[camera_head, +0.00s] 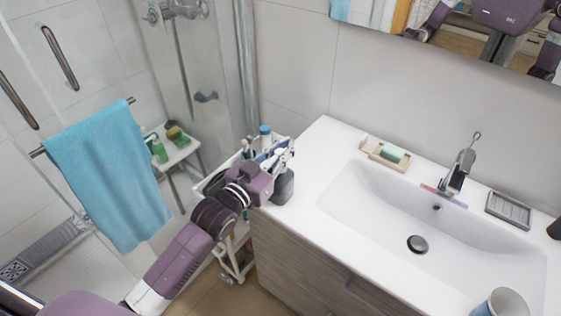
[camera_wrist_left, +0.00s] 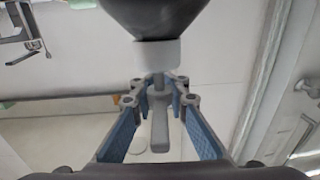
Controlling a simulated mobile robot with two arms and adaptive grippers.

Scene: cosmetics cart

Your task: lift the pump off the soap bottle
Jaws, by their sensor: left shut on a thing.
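The soap bottle (camera_head: 283,187) is dark grey and stands upright at the left end of the white counter. In the left wrist view its dark body (camera_wrist_left: 155,12) fills the top, with the pump's white collar (camera_wrist_left: 157,54) against it. My left gripper (camera_head: 287,152) is over the bottle in the head view and hides most of the pump. In the wrist view the blue-padded fingers of the left gripper (camera_wrist_left: 157,88) close around the pump just beyond the collar. A grey stem-like part shows between them. My right gripper is not in view.
A cart (camera_head: 203,187) with a blue-capped bottle (camera_head: 265,131) stands left of the counter, close to my arm. A soap dish (camera_head: 373,158), sink (camera_head: 365,216), faucet (camera_head: 459,172) and cup (camera_head: 505,303) are to the right. The counter just right of the bottle is clear.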

